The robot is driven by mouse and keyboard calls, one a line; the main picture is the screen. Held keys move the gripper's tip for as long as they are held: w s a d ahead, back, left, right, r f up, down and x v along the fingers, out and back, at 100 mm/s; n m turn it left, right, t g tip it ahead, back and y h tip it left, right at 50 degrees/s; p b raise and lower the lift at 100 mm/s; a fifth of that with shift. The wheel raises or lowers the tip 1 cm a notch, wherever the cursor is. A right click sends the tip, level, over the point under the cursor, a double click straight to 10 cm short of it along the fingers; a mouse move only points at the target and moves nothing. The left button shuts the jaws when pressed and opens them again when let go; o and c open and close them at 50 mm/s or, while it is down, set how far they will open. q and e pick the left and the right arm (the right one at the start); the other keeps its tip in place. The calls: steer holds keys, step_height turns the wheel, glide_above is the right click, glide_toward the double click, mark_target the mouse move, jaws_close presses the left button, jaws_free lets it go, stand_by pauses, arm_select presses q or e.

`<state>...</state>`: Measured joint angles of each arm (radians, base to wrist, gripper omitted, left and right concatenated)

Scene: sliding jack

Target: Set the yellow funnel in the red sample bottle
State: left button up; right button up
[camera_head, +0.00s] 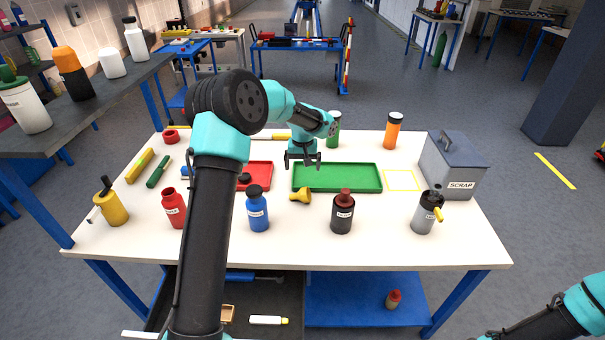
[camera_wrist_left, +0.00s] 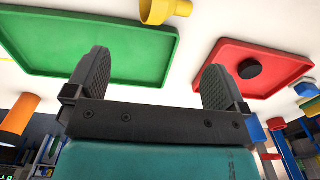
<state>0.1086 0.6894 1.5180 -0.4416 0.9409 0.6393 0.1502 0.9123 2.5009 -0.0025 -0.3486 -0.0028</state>
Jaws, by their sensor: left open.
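The yellow funnel (camera_head: 300,195) lies on its side on the white table, just in front of the green tray's left end. It also shows at the top edge of the left wrist view (camera_wrist_left: 165,10), partly cut off. The red sample bottle (camera_head: 173,208) stands upright at the left, its mouth facing up, partly beside my left arm. My left gripper (camera_head: 303,162) is open and empty above the table, behind the funnel, near the gap between the green and red trays. Its two fingers (camera_wrist_left: 155,85) are spread in the wrist view. My right gripper is out of view; only that arm shows at lower right.
A green tray (camera_head: 337,189) and a red tray (camera_head: 266,184) holding a black disc lie mid-table. A blue bottle (camera_head: 258,212), a dark bottle (camera_head: 342,214) and a grey bottle (camera_head: 424,214) stand along the front. A grey scrap bin (camera_head: 452,172) stands at right.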

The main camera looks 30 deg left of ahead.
arm_select(q)
steer(key=shift+r, duration=0.25)
stand_by(0.5)
